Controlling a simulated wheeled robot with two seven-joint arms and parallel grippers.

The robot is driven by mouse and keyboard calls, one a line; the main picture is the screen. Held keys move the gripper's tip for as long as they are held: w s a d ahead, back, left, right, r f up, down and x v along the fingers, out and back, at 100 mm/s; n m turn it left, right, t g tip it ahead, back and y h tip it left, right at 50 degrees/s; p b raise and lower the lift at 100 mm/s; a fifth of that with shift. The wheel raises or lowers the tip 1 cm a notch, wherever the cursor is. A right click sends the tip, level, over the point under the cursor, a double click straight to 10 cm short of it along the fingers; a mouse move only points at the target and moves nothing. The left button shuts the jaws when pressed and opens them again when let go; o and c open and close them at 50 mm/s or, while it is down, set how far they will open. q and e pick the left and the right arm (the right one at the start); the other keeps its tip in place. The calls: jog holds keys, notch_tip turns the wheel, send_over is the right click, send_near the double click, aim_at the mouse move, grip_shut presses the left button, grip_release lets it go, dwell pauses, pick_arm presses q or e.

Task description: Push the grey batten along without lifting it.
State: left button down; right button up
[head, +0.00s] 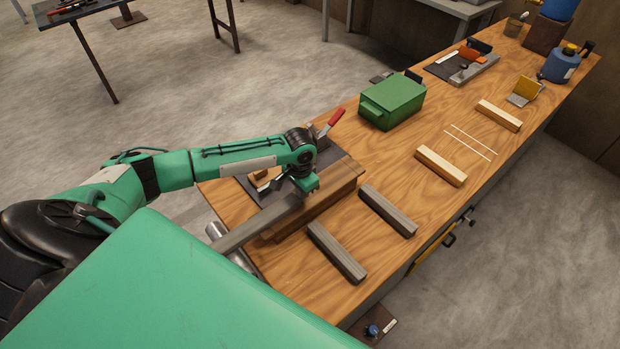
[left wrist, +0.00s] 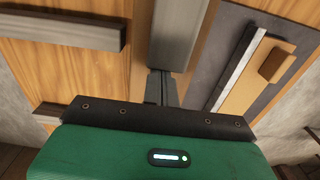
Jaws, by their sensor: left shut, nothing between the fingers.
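A long grey batten (head: 255,228) lies along a brown wooden beam (head: 335,187) at the near left end of the bench, its near end reaching the bench edge. In the left wrist view the grey batten (left wrist: 180,35) runs away from my fingers between brown strips. My left gripper (head: 300,195) is shut and empty, at the batten's far end. In the left wrist view its fingertips (left wrist: 161,88) are right at that end; I cannot tell whether they touch it. My right gripper is out of view.
Two shorter dark grey bars (head: 337,250) (head: 388,210) lie right of the beam. Two pale wooden bars (head: 440,166) (head: 499,115) lie farther along, near white lines. A green box (head: 392,100) stands at the back edge. A dark mat (left wrist: 238,35) with a wooden block lies beside the beam.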

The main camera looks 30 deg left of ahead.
pick_arm(q)
jog(key=shift+s+a, duration=0.15)
jog(key=shift+s, duration=0.3)
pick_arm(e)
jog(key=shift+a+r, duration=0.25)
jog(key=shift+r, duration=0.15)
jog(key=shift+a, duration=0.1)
